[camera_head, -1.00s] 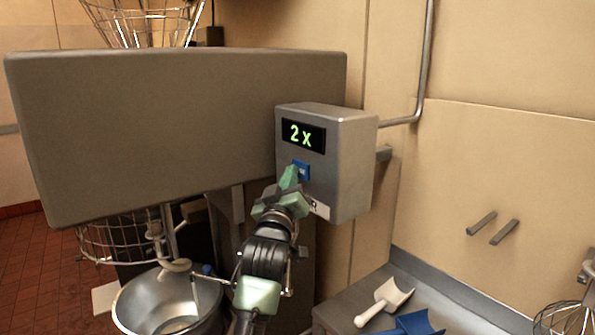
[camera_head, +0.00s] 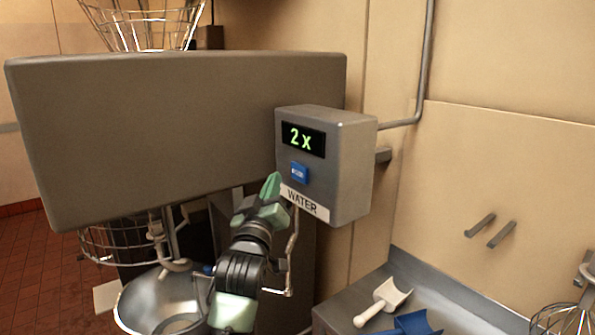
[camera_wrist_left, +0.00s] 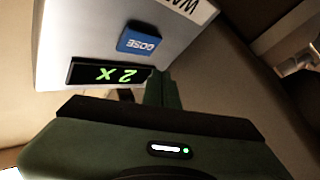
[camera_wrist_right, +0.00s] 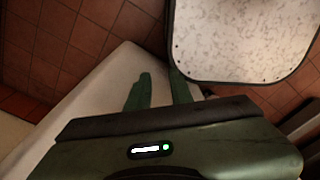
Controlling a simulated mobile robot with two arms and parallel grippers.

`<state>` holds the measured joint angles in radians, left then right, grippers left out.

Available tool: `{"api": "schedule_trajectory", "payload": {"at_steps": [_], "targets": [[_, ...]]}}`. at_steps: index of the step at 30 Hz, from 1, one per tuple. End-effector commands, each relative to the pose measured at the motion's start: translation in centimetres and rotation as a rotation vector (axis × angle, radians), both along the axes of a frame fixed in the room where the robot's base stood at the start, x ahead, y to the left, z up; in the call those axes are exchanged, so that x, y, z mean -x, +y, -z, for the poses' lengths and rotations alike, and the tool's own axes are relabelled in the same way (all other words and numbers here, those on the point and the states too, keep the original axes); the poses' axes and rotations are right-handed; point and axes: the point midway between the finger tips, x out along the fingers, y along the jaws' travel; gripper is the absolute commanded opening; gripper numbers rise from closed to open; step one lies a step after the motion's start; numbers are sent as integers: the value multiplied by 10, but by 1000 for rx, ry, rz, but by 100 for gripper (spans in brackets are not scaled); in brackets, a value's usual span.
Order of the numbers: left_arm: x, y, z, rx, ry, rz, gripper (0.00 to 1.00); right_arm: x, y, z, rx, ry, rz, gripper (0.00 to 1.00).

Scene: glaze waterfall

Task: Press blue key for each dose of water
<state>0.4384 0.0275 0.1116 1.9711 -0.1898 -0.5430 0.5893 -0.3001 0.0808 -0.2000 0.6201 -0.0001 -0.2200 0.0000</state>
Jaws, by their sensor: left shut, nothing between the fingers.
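The grey water box (camera_head: 350,165) hangs on the wall with a lit display (camera_head: 303,139) reading "2 x". Below the display is the blue key (camera_head: 299,173), fully uncovered; in the left wrist view the key (camera_wrist_left: 139,42) reads "DOSE", upside down. A white "WATER" label (camera_head: 304,202) sits under the key. My left gripper (camera_head: 273,184) is shut and empty, just left of and below the key, apart from it. Its green fingers (camera_wrist_left: 162,89) also show in the left wrist view. My right gripper (camera_wrist_right: 159,92) shows only in its wrist view, fingers apart and empty.
A large grey machine housing (camera_head: 170,130) stands left of the box, with a steel bowl (camera_head: 150,300) below. A white scoop (camera_head: 383,300) and a blue item (camera_head: 410,326) lie on the counter at lower right. A pipe (camera_head: 421,80) runs up the wall.

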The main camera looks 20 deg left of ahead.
Motion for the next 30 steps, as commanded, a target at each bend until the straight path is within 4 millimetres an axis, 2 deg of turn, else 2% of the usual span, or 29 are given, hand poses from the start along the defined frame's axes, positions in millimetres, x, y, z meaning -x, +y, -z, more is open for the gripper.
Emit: {"api": "schedule_trajectory", "payload": {"at_steps": [8,30], "targets": [[17,10,0,0,0,-1,0,0,0,-6,0,0,0,22],[17,10,0,0,0,0,0,0,1,-6,-1,0,0,22]]}}
